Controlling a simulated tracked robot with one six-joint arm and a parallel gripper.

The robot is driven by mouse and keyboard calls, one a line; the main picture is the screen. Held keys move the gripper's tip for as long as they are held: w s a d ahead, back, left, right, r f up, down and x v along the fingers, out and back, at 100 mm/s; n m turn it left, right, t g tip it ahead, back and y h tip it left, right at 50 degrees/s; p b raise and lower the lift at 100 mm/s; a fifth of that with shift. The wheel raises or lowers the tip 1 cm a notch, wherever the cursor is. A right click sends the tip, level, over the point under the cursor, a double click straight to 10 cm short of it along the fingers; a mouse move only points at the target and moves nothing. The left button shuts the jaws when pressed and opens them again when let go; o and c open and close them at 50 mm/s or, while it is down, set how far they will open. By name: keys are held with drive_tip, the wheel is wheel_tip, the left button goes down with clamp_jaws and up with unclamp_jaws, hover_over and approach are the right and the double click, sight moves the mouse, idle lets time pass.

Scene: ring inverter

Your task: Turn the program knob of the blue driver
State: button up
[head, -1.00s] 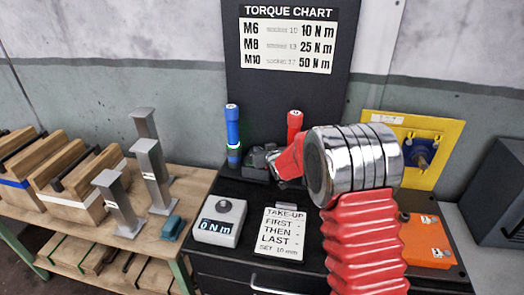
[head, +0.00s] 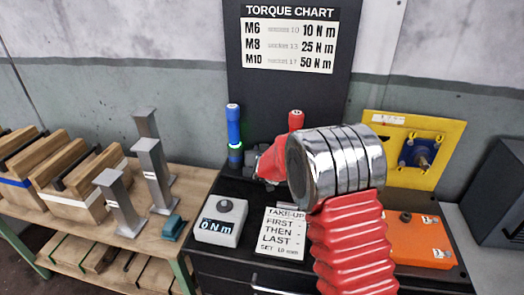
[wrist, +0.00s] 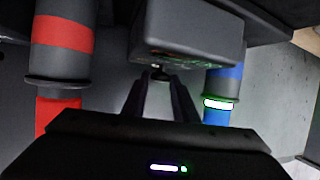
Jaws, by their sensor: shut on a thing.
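The blue driver (head: 234,135) stands upright at the back left of the dark cabinet top, with a lit green-white ring. In the wrist view its blue body (wrist: 222,85) is at the right, behind my gripper. My gripper (wrist: 160,80) points at the underside of a dark grey box (wrist: 185,30) with small green markings. Its two fingers are closed around a small dark knob (wrist: 158,72) at the box's lower edge. The knob's dial marks are too small to read. In the head view my gripper (head: 250,160) is beside the blue driver, partly hidden by my arm.
A red driver (head: 296,122) stands right of the blue one, close to my arm; it also shows in the wrist view (wrist: 60,60). A grey box reading 0 N m (head: 220,222) and a take-up card (head: 283,233) lie in front. An orange case (head: 418,240) is at the right.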

drive_tip(key=shift+a+m+g+h, duration=0.15)
drive_tip(key=shift+m+h, duration=0.75)
drive_tip(key=shift+h, duration=0.15)
drive_tip(key=shift+a+m+g+h, duration=0.1)
drive_tip(key=shift+a+m+h, duration=0.1)
drive_tip(key=shift+m+h, duration=0.8)
drive_tip(key=shift+a+m+g+h, duration=0.15)
drive_tip(key=shift+m+h, duration=0.65)
drive_tip(key=shift+h, duration=0.35)
drive_tip(key=o, duration=1)
drive_tip(key=v, duration=1.3)
drive_tip(key=shift+s+r, duration=0.2)
drive_tip(key=shift+s, duration=0.05)
drive_tip(key=shift+a, duration=0.15)
